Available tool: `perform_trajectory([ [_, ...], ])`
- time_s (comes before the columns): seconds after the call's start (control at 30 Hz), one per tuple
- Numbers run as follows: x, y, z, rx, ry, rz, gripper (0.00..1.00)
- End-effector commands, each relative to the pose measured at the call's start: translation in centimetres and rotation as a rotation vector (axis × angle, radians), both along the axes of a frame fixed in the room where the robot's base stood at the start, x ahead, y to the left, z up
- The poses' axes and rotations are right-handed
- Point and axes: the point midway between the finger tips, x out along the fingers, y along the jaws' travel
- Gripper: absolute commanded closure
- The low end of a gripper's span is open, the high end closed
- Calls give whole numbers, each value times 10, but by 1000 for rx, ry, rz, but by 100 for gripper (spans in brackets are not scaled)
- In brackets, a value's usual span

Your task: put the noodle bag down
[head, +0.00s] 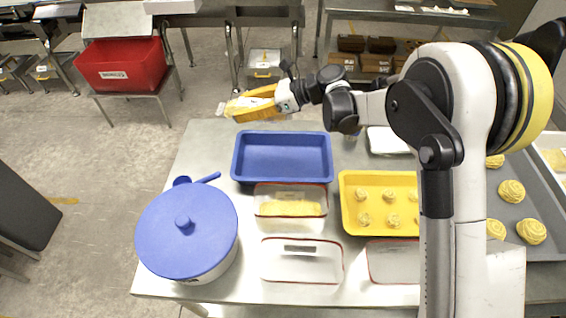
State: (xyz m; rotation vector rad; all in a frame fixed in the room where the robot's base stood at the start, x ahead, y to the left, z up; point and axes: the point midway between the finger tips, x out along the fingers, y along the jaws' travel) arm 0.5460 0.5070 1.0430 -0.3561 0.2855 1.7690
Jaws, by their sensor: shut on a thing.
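The noodle bag (252,104), yellow-orange with pale parts, is at the end of my outstretched arm in the head view. My gripper (272,98) is shut on it; the fingers are small and hard to make out against the bag. The bag appears held up in the air, around the far left edge of the steel table (205,150). In the picture it lies just above and left of the empty blue tray (283,157). Its exact height cannot be told from this one view.
On the table stand a blue-lidded pot (187,232), a clear container with yellow contents (290,200), another clear container (301,260) and a yellow tray of noodle nests (378,203). A red bin (123,66) stands beyond. Bare table shows left of the blue tray.

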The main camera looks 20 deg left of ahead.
Motion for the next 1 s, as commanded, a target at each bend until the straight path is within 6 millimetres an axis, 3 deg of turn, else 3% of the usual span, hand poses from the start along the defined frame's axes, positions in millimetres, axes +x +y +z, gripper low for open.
perform_trajectory([
  [0.1, -14, 19, 5, 0, 0, 70, 92],
  [0.17, -15, 17, 6, -1, 0, 83, 92],
  [0.23, -13, 2, 6, -2, 1, 89, 92],
  [0.37, -7, -52, 6, -6, 4, 84, 92],
  [0.5, -9, -120, 6, -8, 8, 84, 92],
  [0.7, -22, -189, 7, -5, 12, 88, 92],
  [0.8, -27, -203, 6, -3, 15, 90, 92],
  [0.87, -30, -202, 2, -2, 15, 93, 92],
  [1.0, -35, -176, -17, -2, 15, 97, 92],
])
